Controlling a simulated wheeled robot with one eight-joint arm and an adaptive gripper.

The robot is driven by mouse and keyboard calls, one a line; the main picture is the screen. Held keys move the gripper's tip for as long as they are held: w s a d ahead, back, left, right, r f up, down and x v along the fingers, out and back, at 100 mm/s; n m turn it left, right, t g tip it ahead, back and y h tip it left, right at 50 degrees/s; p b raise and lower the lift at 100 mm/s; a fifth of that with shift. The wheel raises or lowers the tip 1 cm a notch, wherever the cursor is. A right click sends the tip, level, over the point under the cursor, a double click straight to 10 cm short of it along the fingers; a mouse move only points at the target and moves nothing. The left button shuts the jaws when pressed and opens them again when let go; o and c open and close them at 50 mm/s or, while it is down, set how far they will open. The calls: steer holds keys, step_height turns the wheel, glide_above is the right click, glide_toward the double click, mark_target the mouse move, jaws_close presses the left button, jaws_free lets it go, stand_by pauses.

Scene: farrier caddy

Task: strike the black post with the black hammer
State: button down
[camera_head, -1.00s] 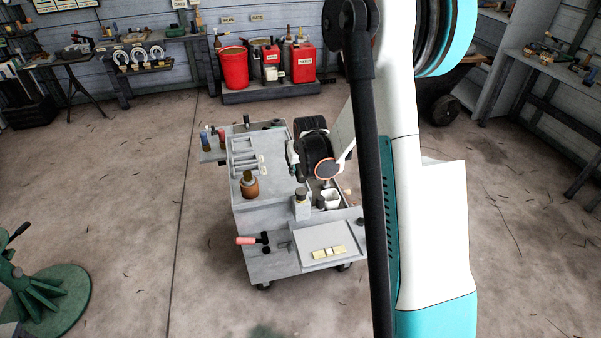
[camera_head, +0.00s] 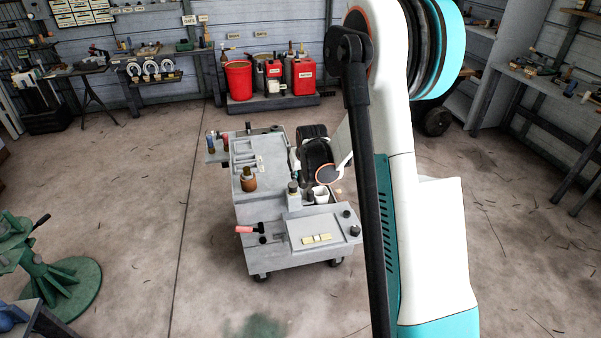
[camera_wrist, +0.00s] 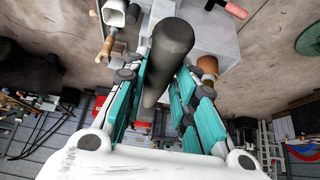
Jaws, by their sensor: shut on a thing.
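My gripper (camera_wrist: 158,98) is shut on a dark, round-ended cylinder in the wrist view, which looks like part of the black hammer (camera_wrist: 172,42). The rest of that hammer is hidden. In the head view my arm hides most of the gripper, over the right side of a grey caddy (camera_head: 262,205). Small black upright pieces stand at the caddy's front right, one of them (camera_head: 346,213) near the tray corner. I cannot tell which is the black post. I see no contact between the held thing and any of them.
A pink-handled tool (camera_head: 244,229) with a black head lies at the caddy's front left. A brown pot (camera_head: 248,183), a pale bottle (camera_head: 294,198) and a white cup (camera_head: 321,194) stand on the caddy. A green stand (camera_head: 62,285) is at left. Floor around the caddy is clear.

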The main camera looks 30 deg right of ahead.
steer(key=shift+w+f+b, duration=0.1)
steer(key=shift+f+b, duration=2.1)
steer(key=shift+f, duration=0.25)
step_height(320, 180, down, 6)
steer(key=r+b, duration=0.1)
steer(key=b, duration=0.4)
step_height(320, 180, up, 5)
steer(key=p, duration=0.4)
steer(key=shift+f, duration=0.1)
steer(key=shift+f+b, duration=0.4)
steer(key=shift+b, duration=0.15)
